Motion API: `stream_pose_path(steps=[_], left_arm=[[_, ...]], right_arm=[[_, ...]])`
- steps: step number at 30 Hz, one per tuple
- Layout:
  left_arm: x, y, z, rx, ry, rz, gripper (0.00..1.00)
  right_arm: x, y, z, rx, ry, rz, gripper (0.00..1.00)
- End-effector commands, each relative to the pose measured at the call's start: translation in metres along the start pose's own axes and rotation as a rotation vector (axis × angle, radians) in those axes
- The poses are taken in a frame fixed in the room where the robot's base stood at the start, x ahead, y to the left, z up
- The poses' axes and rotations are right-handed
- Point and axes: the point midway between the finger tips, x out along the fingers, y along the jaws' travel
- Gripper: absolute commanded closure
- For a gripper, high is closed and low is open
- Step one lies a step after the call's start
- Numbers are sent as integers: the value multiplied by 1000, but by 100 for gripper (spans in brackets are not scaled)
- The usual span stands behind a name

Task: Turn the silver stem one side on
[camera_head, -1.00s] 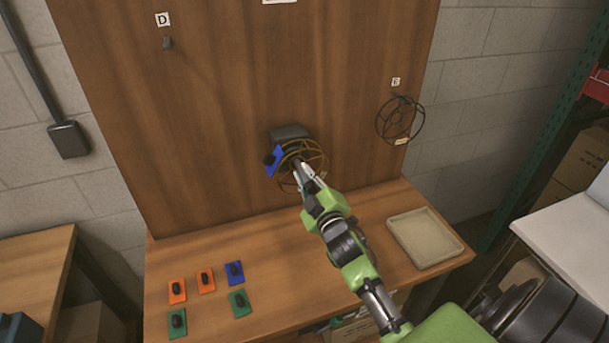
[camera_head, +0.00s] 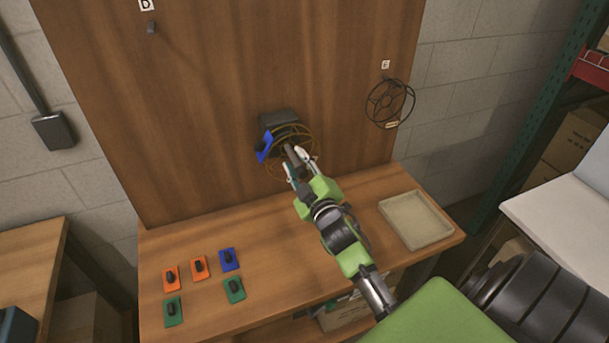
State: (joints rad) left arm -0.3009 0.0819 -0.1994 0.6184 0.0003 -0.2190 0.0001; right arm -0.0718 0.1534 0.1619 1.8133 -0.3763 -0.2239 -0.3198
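A grey stem (camera_head: 291,153) sticks out from the wooden board inside a round brass wire cage (camera_head: 314,139). The cage stands in front of a dark block (camera_head: 278,119) on the board. My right gripper (camera_head: 297,162) is at the outer end of the stem, with one finger on each side of it. The fingers look spread wider than the stem, and I see no clear contact. The stem's inner end is hidden by the cage. My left gripper is not in view.
A blue plate with a dark knob (camera_head: 264,147) is beside the cage. A black wire cage (camera_head: 390,103) hangs at the board's right. Several coloured plates, one of them blue (camera_head: 229,259), lie on the bench left of an empty tray (camera_head: 415,220).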

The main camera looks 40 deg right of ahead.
Motion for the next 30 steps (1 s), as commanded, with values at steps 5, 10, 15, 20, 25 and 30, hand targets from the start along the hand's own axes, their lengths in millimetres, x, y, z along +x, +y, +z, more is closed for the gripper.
stream_pose_path(steps=[5,10,15,20,25,30], left_arm=[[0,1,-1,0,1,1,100],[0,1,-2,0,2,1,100],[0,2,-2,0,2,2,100],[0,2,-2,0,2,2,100],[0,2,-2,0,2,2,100],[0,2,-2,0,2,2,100]], right_arm=[[-34,-1,1,1,-3,-3,71],[-69,-1,1,1,-3,-2,71],[-95,-1,1,0,-2,-2,71],[-107,0,0,0,-2,-1,71],[-110,0,0,-1,-1,0,71],[-109,0,0,-1,-1,0,71]])
